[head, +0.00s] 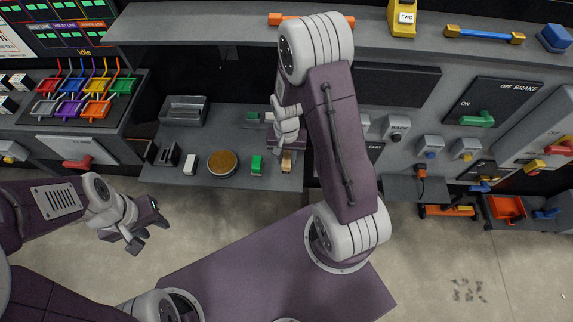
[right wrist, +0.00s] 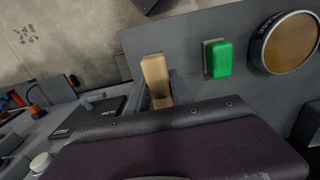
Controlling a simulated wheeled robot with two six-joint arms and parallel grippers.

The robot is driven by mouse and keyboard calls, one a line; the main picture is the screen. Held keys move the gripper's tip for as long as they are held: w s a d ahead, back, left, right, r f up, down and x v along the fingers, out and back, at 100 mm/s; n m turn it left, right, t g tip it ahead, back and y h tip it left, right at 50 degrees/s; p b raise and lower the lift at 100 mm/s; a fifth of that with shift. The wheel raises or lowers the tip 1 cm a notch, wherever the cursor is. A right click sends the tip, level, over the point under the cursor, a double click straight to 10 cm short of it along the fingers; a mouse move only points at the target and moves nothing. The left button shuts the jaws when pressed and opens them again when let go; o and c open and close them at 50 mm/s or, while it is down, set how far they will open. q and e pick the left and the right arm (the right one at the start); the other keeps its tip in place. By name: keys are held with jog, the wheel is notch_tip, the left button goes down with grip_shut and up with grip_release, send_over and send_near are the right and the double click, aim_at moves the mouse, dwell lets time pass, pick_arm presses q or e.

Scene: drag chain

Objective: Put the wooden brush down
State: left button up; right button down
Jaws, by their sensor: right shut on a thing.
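The wooden brush (head: 287,163) is a small tan block at the right part of the grey lower shelf in the head view. It shows larger in the right wrist view (right wrist: 155,76), upright in that picture. My right gripper (right wrist: 159,98) is shut on it, with a dark finger on each side. In the head view my right gripper (head: 287,152) is partly hidden by its own arm. I cannot tell whether the brush touches the shelf. My left gripper (head: 150,230) is open and empty, over the floor in front of the shelf.
A green block (head: 257,164), a round brown-topped dish (head: 222,163), a white block (head: 190,164) and a metal tray (head: 184,111) stand left of the brush. A FAST/SLOW lever panel (right wrist: 85,117) lies on the other side. An upper shelf (head: 210,24) runs behind.

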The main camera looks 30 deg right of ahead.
notch_tip(320, 180, down, 3)
jog(key=shift+s+a+f, duration=0.1)
jog(key=shift+a+f, duration=0.05)
jog(key=shift+f, duration=0.4)
jog(key=shift+f, duration=0.15)
jog(key=c, duration=1.1)
grip_release()
jog(key=shift+c, duration=0.2)
